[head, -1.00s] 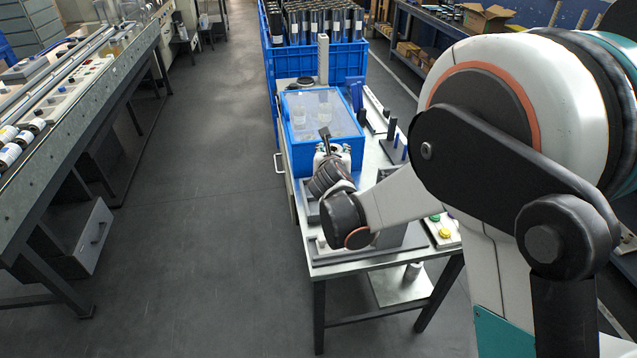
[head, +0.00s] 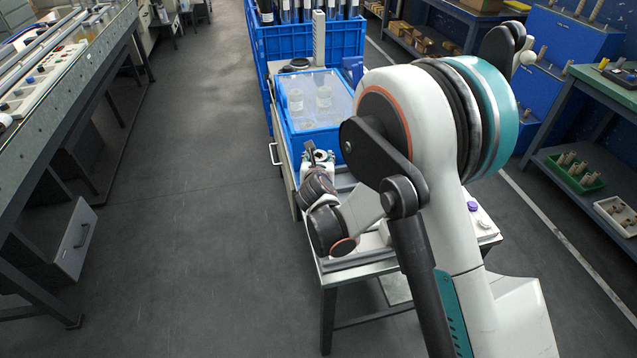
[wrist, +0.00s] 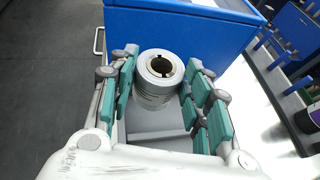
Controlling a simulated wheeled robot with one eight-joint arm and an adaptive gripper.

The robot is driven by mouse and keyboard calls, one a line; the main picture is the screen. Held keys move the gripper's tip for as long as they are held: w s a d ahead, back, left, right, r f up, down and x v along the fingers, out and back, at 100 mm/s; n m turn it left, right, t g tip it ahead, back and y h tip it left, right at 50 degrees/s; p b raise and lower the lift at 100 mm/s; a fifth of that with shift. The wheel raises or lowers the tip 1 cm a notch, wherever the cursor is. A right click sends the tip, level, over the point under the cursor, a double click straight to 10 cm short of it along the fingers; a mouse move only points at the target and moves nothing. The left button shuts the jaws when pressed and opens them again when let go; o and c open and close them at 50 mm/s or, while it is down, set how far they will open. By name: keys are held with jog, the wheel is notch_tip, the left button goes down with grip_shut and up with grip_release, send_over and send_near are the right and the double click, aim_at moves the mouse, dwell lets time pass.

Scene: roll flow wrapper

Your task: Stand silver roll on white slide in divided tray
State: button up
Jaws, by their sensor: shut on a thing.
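The silver roll (wrist: 153,93) stands upright between the teal-padded fingers of my gripper (wrist: 160,88) in the wrist view. Its ringed top with a dark, brass-lined bore faces the camera. My gripper is shut on it. In the head view my gripper (head: 318,163) is at the near side of a blue tray (head: 318,142) with a pale inside; the roll is not clear there. The tray's blue wall (wrist: 185,35) rises just beyond the roll in the wrist view. I cannot make out the white slide or any dividers.
Clear cylindrical containers (head: 323,96) show in the blue tray. The tray sits on a metal table (head: 345,277). A large blue crate (head: 280,42) of dark rolls stands behind it. A conveyor bench (head: 70,85) is at the left, with open floor between.

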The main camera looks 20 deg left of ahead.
notch_tip(320, 180, down, 7)
jog(key=shift+b, duration=1.1)
jog(key=shift+r, duration=0.1)
jog(key=o, duration=1.2)
jog(key=shift+c, duration=0.2)
